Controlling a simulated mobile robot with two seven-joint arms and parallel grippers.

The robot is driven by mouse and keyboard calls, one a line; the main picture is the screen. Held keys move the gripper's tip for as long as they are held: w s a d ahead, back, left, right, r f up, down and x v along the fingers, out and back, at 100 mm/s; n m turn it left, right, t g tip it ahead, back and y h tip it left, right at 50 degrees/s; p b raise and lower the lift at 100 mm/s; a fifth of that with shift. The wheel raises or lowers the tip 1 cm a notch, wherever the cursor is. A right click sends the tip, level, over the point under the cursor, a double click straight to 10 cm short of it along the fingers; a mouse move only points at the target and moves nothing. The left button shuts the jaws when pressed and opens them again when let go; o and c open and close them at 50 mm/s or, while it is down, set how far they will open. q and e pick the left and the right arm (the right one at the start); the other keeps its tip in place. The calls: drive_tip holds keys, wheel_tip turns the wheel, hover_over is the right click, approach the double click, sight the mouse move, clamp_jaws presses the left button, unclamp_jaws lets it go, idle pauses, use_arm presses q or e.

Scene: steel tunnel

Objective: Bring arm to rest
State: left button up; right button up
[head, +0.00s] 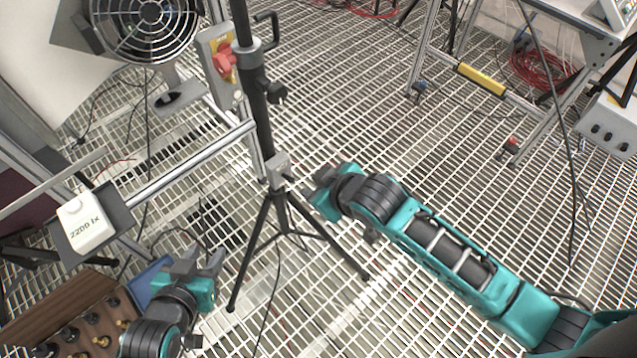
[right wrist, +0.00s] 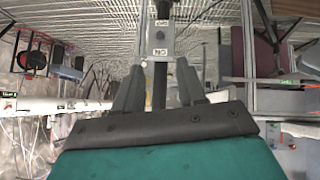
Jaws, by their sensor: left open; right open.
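My left gripper (head: 200,262) is at the lower left of the head view, fingers apart and empty, above the grating near a wooden box. My right arm comes in from the lower right of the head view. Its gripper (head: 322,182) points toward the black tripod (head: 272,200) and is partly hidden by its own wrist. In the right wrist view the right gripper (right wrist: 160,80) has its two grey fingers apart. The dark tripod pole (right wrist: 160,95) shows between the fingers in the picture; I cannot tell how far away it is. I see no object held.
A light-meter box (head: 86,222) on a bracket and a wooden box (head: 75,325) with several knobs stand at the left. A fan (head: 145,25) and a switch panel (head: 218,62) are behind. A wheeled frame table (head: 565,30) stands at upper right.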

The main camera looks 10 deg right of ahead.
idle(0.5)
drive_tip(key=s+d+f+m+t+h, duration=0.1)
drive_tip(key=s+d+f+m, duration=0.1)
drive_tip(key=s+d, duration=0.3)
drive_tip(key=s+d+f+m+t+h, duration=0.1)
drive_tip(key=s+d+m, duration=0.3)
drive_tip(key=d, duration=0.4)
drive_tip(key=shift+s+f+t, duration=0.55)
drive_tip(key=shift+f+t, duration=0.05)
drive_tip(key=shift+f, duration=0.15)
